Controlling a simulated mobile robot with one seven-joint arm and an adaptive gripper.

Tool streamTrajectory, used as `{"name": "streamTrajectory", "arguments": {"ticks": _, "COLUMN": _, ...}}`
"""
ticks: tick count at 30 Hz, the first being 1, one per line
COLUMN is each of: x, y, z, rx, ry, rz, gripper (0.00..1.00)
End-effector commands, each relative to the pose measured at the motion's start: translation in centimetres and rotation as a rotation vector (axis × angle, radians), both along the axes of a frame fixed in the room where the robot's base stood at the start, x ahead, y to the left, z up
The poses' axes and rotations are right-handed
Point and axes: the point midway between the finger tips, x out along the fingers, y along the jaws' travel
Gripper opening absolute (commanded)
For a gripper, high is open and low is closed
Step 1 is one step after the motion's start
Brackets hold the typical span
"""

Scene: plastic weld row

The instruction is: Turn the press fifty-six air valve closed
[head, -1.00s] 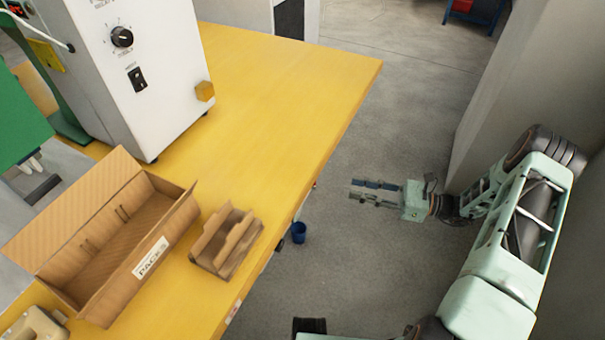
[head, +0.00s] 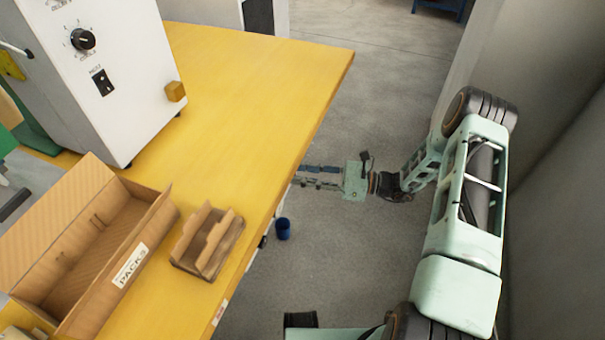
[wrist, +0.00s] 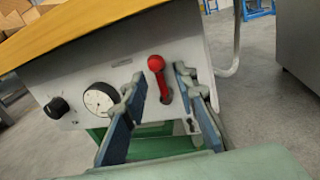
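The air valve has a red lever (wrist: 161,82) with a round knob end, on the grey panel (wrist: 80,78) under the table's edge in the wrist view. The lever points up, slightly tilted. My gripper (wrist: 160,84) is open, its two blue-grey fingers on either side of the lever in the picture. I cannot tell whether either finger touches it. In the head view my gripper (head: 312,178) reaches the table's right edge, which partly hides the fingertips. The valve is hidden there.
A round gauge (wrist: 100,98) and a black knob (wrist: 57,107) sit left of the lever. The yellow table (head: 255,85) carries a white machine (head: 125,95), a long cardboard box (head: 75,265) and a small carton (head: 207,242). A wall is close to my arm's right.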

Motion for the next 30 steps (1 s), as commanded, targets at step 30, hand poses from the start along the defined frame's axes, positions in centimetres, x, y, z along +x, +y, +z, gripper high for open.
{"name": "streamTrajectory", "arguments": {"ticks": 30, "x": -0.16, "y": 0.12, "z": 0.4, "rx": -0.019, "ry": -0.077, "rz": -0.001, "gripper": 0.0}}
